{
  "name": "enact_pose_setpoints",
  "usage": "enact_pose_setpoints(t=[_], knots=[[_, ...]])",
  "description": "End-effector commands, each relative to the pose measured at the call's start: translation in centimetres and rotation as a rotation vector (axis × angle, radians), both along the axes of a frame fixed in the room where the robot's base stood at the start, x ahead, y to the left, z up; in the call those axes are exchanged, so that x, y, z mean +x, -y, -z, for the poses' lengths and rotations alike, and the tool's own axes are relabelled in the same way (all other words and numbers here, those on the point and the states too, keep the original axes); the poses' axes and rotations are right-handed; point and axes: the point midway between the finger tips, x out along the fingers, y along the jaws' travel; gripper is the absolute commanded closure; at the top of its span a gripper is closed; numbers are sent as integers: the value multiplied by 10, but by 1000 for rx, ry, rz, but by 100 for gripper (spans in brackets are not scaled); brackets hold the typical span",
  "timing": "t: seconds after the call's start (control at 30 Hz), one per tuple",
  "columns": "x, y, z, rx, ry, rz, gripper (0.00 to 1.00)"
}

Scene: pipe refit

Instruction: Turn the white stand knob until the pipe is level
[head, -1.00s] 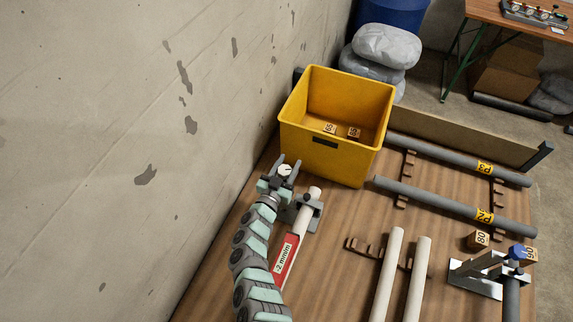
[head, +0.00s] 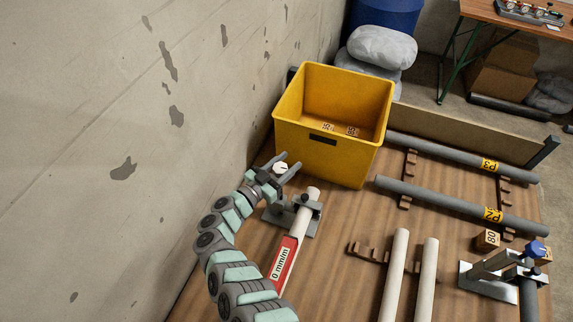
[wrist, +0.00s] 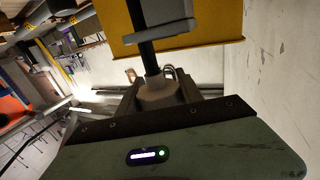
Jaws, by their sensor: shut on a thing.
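The white stand knob (head: 280,168) is between the fingers of my gripper (head: 289,163), which is shut on it. In the wrist view a pale round piece, apparently the knob (wrist: 157,93), sits at the jaws below a dark rod. The grey stand (head: 301,214) stands on the wooden top, just right of my gripper. The pale pipe (head: 312,196) rests in the stand. A red level (head: 285,259) lies along the pipe, and its label reads 0 mm/m. The pipe's lower end is out of view.
A yellow bin (head: 322,158) with small blocks inside stands just behind the knob. The wall (head: 110,110) is close on the left. Two pale pipes (head: 395,275) and the grey pipes P2 (head: 440,201) and P3 (head: 450,155) lie to the right. A blue-knobbed stand (head: 490,276) is at right.

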Motion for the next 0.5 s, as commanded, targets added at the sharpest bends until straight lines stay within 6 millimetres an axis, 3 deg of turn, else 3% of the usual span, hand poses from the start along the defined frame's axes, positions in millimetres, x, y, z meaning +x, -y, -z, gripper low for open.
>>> enact_pose_setpoints(t=[0.17,0.2,0.43,0.5], knots=[[0,1,1,1,-3,0,97],[0,1,1,1,-3,0,54],[0,0,1,1,-1,-1,35],[0,0,1,1,-1,-1,35]])
